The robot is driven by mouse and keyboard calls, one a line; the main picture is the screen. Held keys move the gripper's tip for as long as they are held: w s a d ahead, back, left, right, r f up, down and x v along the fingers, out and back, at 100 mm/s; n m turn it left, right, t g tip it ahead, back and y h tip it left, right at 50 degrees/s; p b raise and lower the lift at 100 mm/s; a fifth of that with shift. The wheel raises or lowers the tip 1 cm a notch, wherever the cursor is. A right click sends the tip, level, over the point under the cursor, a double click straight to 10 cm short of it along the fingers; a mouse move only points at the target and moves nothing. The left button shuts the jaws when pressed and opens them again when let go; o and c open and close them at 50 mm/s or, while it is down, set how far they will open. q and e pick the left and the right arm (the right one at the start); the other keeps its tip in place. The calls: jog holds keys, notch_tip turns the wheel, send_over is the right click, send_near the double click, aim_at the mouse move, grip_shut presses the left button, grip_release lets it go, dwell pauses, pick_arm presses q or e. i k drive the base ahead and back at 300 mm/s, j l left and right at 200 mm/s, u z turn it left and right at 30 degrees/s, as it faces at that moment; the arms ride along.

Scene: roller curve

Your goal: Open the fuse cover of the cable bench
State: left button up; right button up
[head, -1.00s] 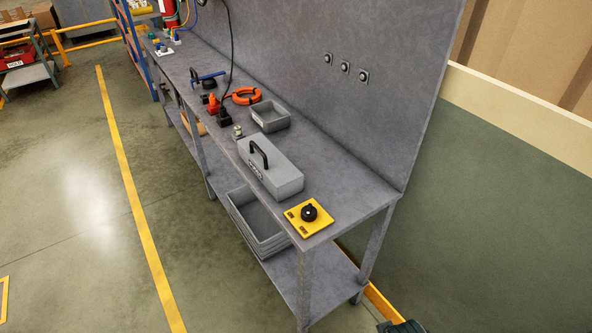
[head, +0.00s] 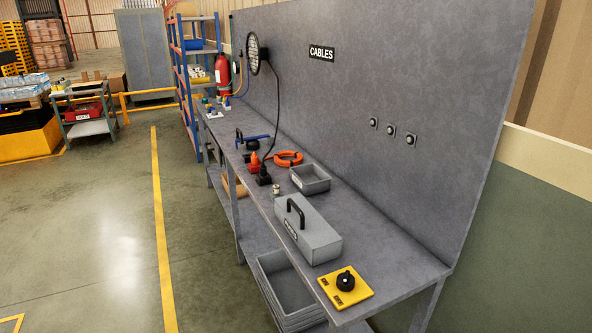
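The cable bench (head: 385,240) is a long grey metal table with a tall back panel and a CABLES sign (head: 321,53). A grey box with a black handle on top, likely the fuse cover (head: 312,240), sits near the bench's near end. It looks closed and flat on the bench top. A yellow plate with a black rotary knob (head: 345,288) lies just in front of it at the near corner. Neither of my grippers shows in the head view.
Behind the box stand a small open grey tray (head: 311,179), an orange cable coil (head: 288,158) and a red plug (head: 254,163). Grey bins (head: 285,290) sit on the lower shelf. The floor left of the bench (head: 90,240) is clear, with a yellow line (head: 160,230).

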aim_at(319, 243)
jog(key=i+j+z, duration=0.1)
jog(key=z, duration=0.85)
jog(key=i+j+z, duration=0.15)
jog(key=j+z, duration=0.3)
jog(key=j, duration=0.25)
jog(key=i+j+z, duration=0.1)
jog(key=j+z, duration=0.3)
jog(key=j, duration=0.3)
jog(key=j+z, duration=0.45)
jog(key=j, duration=0.3)
jog(key=k+l, duration=0.05)
